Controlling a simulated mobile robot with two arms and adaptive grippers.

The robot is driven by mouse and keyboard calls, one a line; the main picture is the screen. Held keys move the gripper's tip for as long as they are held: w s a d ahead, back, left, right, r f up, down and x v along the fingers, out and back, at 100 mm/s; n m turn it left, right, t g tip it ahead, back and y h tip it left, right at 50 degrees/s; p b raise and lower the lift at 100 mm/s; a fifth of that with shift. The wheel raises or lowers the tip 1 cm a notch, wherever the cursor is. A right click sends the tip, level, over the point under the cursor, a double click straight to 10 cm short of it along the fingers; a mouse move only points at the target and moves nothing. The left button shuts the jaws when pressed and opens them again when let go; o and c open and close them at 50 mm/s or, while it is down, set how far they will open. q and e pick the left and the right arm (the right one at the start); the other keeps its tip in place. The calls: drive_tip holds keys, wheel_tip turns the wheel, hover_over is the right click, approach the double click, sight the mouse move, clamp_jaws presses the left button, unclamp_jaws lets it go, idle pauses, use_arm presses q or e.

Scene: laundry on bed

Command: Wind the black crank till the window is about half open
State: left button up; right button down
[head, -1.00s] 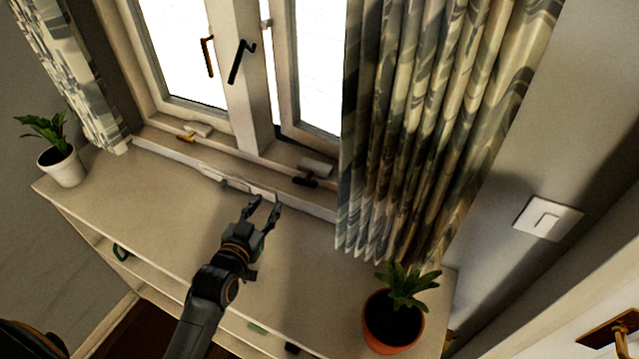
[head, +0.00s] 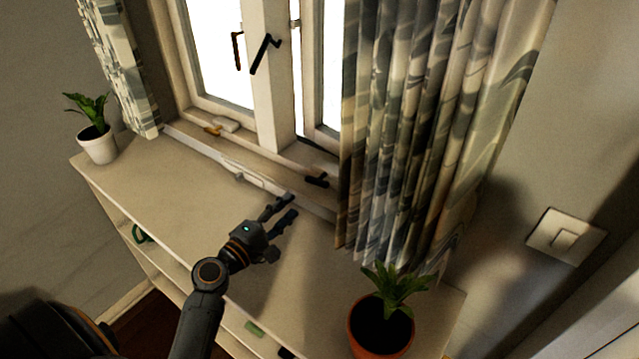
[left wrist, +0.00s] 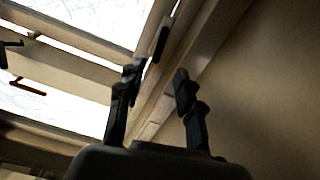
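The black crank (head: 317,180) is a small handle low on the window frame, below the right sash (head: 316,80), close to the curtain. A dark piece (left wrist: 160,42) on the frame in the left wrist view may be the same crank. My left gripper (head: 285,208) is open and empty, above the ledge just in front of the crank and apart from it. Its two spread fingers also show in the left wrist view (left wrist: 158,85). The right sash is partly hidden by the curtain, so I cannot tell how far it stands open. My right gripper is out of view.
A brass-coloured crank (head: 213,130) sits under the left sash. A black handle (head: 264,54) and a brass-coloured handle (head: 237,50) are higher up. The patterned curtain (head: 420,130) hangs right of the crank. Potted plants (head: 380,325) (head: 97,145) stand at the ledge's ends.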

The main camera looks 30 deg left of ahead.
sight(315, 184)
use_arm(q)
drive_tip(key=w, duration=0.4)
drive_tip(key=w+d+p, duration=0.1)
drive_tip(key=w, duration=0.3)
drive_tip(key=w+p, duration=0.1)
drive_tip(key=w, duration=0.3)
drive_tip(key=shift+d, duration=0.35)
clamp_jaws()
